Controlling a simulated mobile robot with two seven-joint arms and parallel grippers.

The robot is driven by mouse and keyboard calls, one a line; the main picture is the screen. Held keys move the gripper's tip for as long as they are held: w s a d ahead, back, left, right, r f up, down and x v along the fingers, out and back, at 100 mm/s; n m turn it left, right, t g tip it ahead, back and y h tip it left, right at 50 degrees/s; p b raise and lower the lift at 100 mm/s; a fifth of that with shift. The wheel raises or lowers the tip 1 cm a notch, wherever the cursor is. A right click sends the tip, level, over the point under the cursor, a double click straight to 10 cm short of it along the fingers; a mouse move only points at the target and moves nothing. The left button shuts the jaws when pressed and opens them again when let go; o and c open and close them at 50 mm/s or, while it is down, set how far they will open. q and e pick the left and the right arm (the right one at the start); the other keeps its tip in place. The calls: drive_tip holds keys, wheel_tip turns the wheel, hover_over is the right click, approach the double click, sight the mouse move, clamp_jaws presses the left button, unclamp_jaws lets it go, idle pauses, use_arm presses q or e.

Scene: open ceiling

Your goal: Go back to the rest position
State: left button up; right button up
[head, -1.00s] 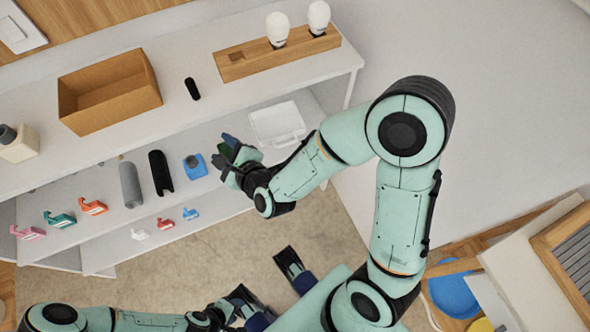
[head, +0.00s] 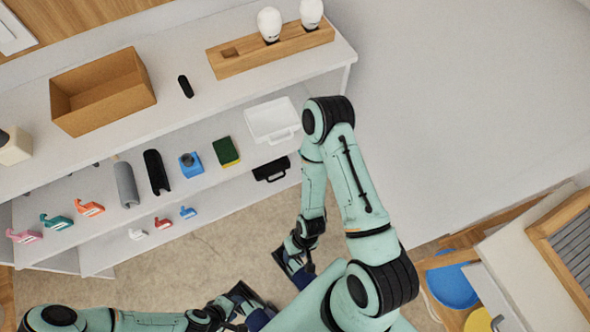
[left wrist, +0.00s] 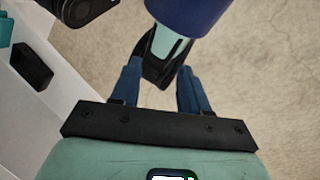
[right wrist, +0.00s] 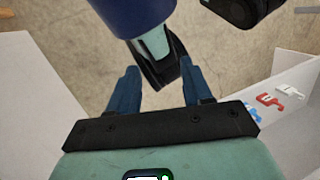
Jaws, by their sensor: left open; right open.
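My left gripper (head: 246,300) is low in the head view, near its bottom edge, with its arm coming in from the left. In the left wrist view my left gripper (left wrist: 157,85) has its two blue fingers apart, with nothing between them. My right gripper (head: 296,268) hangs over the floor close to my body, to the right of the left one. In the right wrist view my right gripper (right wrist: 160,85) is also open and empty. Both grippers are clear of the shelf. Parts of my own body show behind the fingers in both wrist views.
A white shelf unit (head: 200,113) fills the left; its lower levels hold a green-yellow sponge (head: 226,152), a white case (head: 271,121), a black case (head: 271,169) and several small items. Bare floor (head: 190,262) lies before it. Wooden furniture (head: 540,235) stands at the right.

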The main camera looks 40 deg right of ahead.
wheel_tip(320, 180, up, 12)
drive_tip(key=p, duration=1.2)
drive_tip(key=shift+w+f, duration=0.25)
drive_tip(key=shift+w, duration=0.15)
drive_tip(key=shift+w, duration=0.1)
